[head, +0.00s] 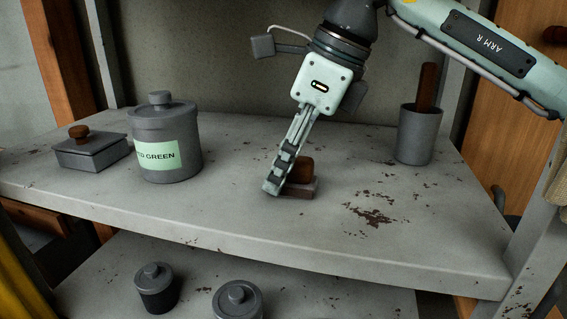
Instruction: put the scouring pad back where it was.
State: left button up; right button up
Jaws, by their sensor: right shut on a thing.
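My right gripper (283,186) reaches down to the middle of the upper shelf (235,228), its fingers slanting to the lower left. The fingers hide the left part of the pad. My left gripper is not in view.
A grey lidded canister (180,131) with a green label and a low lidded box (91,151) stand at left. A grey cup (419,137) with a brown stick stands at right. Several-inch clear space surrounds the pad. Two lidded pots (157,291) (238,302) are on the lower shelf.

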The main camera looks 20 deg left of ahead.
aim_at(298, 158)
jog(key=o, duration=1.3)
jog(key=shift+c, duration=0.2)
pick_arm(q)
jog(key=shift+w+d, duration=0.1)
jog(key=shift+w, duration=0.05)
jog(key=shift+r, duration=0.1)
pick_arm(e)
jog(key=shift+r, duration=0.15)
jog(key=v, duration=0.5)
pick_arm(q)
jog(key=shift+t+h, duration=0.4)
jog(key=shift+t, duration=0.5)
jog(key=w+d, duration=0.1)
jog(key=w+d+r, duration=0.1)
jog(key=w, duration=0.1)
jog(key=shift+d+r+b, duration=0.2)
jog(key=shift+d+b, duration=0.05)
jog(key=shift+b, duration=0.1)
pick_arm(e)
jog(key=d, duration=1.2)
